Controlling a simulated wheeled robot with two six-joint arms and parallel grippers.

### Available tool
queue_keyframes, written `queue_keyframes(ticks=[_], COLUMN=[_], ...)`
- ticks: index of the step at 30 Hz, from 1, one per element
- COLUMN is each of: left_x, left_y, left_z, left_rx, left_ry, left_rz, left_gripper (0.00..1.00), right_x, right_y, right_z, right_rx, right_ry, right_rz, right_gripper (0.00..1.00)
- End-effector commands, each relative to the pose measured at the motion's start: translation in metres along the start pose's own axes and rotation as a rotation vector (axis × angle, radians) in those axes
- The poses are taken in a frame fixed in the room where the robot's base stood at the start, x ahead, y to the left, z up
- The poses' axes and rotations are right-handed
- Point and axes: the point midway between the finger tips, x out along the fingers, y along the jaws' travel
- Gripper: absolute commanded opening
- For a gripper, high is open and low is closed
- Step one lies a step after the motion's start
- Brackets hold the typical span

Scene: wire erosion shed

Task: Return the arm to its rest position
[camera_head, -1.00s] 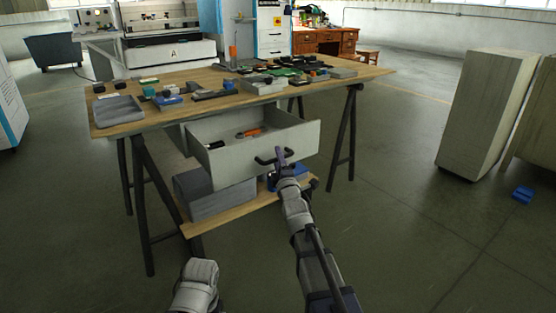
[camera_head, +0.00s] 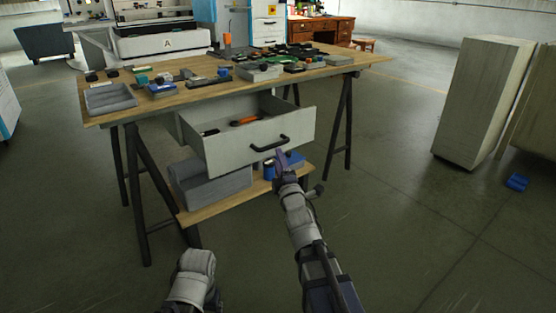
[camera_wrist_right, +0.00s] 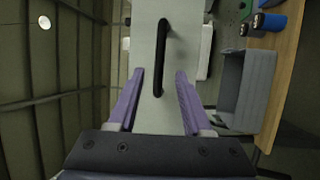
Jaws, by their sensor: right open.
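My right gripper (camera_head: 281,166) is in front of the open drawer (camera_head: 225,153) of the workbench, just below and beside its black handle (camera_head: 269,144). In the right wrist view its two purple fingers (camera_wrist_right: 160,100) stand apart, with the black handle (camera_wrist_right: 162,58) ahead and nothing held between the fingertips. The drawer is pulled out and holds an orange-handled tool (camera_head: 247,120). Part of my left arm shows at the bottom of the head view; its gripper is not visible.
The wooden workbench top (camera_head: 200,96) carries trays and many small parts. A lower shelf (camera_head: 215,207) holds grey bins (camera_head: 212,186) and a blue item. A grey cabinet (camera_head: 483,100) stands at the right, with a blue object (camera_head: 516,182) on the floor. The floor between is clear.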

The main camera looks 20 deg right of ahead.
Motion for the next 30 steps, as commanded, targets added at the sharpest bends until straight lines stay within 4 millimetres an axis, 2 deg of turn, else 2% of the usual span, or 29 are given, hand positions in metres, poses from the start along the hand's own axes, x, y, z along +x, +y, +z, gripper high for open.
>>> queue_keyframes(ticks=[4, 7, 10, 13, 17, 21, 25, 30], left_x=[-0.002, -0.011, -0.028, -0.048, -0.070, -0.093, -0.109, -0.125], left_y=[0.000, -0.001, -0.003, -0.005, -0.007, -0.010, -0.011, -0.013], left_z=[0.000, 0.001, 0.002, 0.003, 0.004, 0.005, 0.006, 0.007], left_rx=[0.000, 0.001, 0.002, 0.004, 0.006, 0.009, 0.010, 0.012], left_ry=[0.000, 0.000, -0.001, -0.001, -0.002, -0.003, -0.004, -0.004], left_rz=[0.000, 0.000, 0.000, -0.001, -0.001, -0.002, -0.002, -0.002], left_gripper=[0.84, 0.84, 0.84, 0.84, 0.84, 0.84, 0.84, 0.84], right_x=[0.000, -0.001, -0.009, -0.030, -0.074, -0.138, -0.195, -0.256], right_y=[-0.001, -0.008, -0.027, -0.054, -0.085, -0.103, -0.106, -0.095], right_z=[-0.002, -0.011, -0.029, -0.053, -0.083, -0.110, -0.126, -0.138], right_rx=[0.009, 0.070, 0.198, 0.355, 0.530, 0.662, 0.719, 0.728], right_ry=[0.000, -0.008, -0.039, -0.107, -0.249, -0.460, -0.663, -0.899], right_rz=[-0.010, -0.085, -0.247, -0.461, -0.737, -1.004, -1.181, -1.325], right_gripper=[0.50, 0.50, 0.50, 0.50, 0.50, 0.50, 0.50, 0.50])
